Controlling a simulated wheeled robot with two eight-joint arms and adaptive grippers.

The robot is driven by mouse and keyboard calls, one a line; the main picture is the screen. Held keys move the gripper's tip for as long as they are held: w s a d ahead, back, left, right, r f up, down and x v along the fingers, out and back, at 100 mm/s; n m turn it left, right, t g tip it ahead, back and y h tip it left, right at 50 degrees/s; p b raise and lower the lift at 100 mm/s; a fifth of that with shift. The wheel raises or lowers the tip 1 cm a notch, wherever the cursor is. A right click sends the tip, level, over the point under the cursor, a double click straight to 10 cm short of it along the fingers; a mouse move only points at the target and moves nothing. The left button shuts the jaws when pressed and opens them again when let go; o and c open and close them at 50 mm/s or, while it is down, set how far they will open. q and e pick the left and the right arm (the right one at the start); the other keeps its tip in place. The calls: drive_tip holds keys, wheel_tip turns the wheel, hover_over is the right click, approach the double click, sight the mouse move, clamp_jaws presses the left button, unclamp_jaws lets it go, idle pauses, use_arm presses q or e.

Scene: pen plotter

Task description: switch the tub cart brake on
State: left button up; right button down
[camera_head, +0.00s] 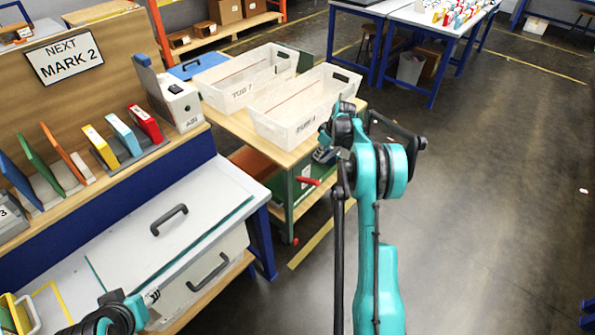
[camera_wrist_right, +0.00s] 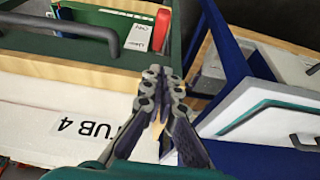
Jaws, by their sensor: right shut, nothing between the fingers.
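The tub cart (camera_head: 232,122) has a wooden top carrying two white tubs and a green frame. A red lever (camera_head: 308,181) sticks out near a white label on its frame. In the right wrist view, red beside a white label (camera_wrist_right: 158,38) appears to be that lever's area. My right gripper (camera_head: 326,140) is by the cart's near right corner, partly hidden by its own arm. In the right wrist view its fingers (camera_wrist_right: 160,72) are together and empty, apart from the lever. My left arm shows only at the bottom left; its gripper is not seen.
The tub marked TUB 4 (camera_wrist_right: 72,122) is close below the fingers in the right wrist view. A blue-legged bench with a white lidded box (camera_head: 185,225) stands left of the cart. Dark open floor (camera_head: 480,210) lies to the right.

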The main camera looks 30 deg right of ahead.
drive_tip(key=shift+w+f, duration=0.5)
drive_tip(key=shift+f, duration=0.15)
drive_tip(key=b, duration=0.3)
hover_over(311, 180)
drive_tip(key=f, duration=0.9)
drive_tip(key=shift+w+f, duration=0.15)
drive_tip(key=shift+w, duration=0.2)
drive_tip(key=shift+s+d+f+b, duration=0.1)
drive_tip(key=shift+s+f+b, duration=0.1)
drive_tip(key=shift+f+b, duration=0.3)
drive_tip(key=shift+s+d+f+b, duration=0.1)
drive_tip(key=shift+s+f+b, duration=0.1)
drive_tip(key=shift+f, duration=0.5)
drive_tip(key=shift+s+f, duration=0.35)
drive_tip(key=shift+f, duration=0.3)
drive_tip(key=shift+s+d, duration=0.1)
